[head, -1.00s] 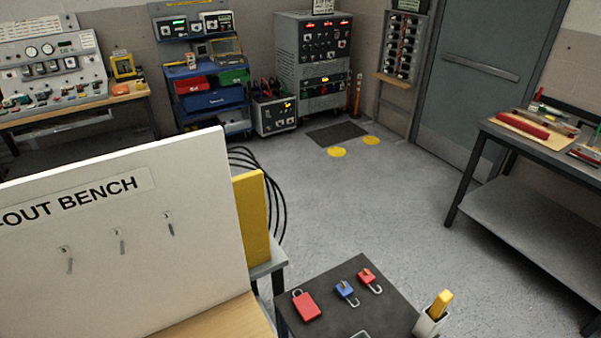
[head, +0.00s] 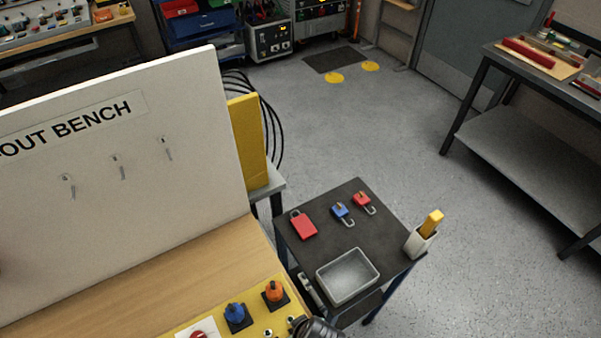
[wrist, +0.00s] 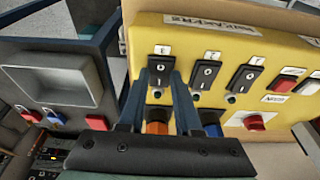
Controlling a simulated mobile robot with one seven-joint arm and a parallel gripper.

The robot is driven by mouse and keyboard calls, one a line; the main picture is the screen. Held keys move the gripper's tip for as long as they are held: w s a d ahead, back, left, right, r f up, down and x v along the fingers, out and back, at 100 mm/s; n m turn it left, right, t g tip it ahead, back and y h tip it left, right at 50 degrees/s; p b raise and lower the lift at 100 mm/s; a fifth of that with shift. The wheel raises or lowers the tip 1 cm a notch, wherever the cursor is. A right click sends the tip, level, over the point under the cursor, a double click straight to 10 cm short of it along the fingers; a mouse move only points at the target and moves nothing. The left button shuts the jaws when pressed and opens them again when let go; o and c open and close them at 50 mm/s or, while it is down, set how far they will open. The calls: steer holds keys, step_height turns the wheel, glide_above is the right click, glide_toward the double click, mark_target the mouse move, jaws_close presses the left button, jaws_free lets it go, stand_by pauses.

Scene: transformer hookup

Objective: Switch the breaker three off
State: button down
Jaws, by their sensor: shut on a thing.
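A yellow panel (wrist: 203,40) fills the upper right of the wrist view, its labels upside down. It carries three black rocker breakers. The middle breaker (wrist: 206,74) and the right one (wrist: 244,78) are free of the fingers. My gripper is shut on the leftmost breaker, with a gap its width between the fingers. In the head view the panel (head: 262,312) shows only at the bottom edge, and the breakers are out of sight.
An orange knob (head: 275,291) and a blue knob (head: 235,313) stand up from the panel near my fingers. A side table (head: 310,255) holds a grey tray (head: 347,276), padlocks and a red tag. A white board (head: 120,180) rises behind the bench. Open floor lies beyond.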

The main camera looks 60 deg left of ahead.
steer(key=c, duration=0.6)
jaws_free()
steer(key=shift+r, duration=0.15)
steer(key=b+v, duration=0.1)
steer(key=v, duration=1.1)
steer(key=shift+r, duration=0.35)
steer(key=shift+d, duration=0.1)
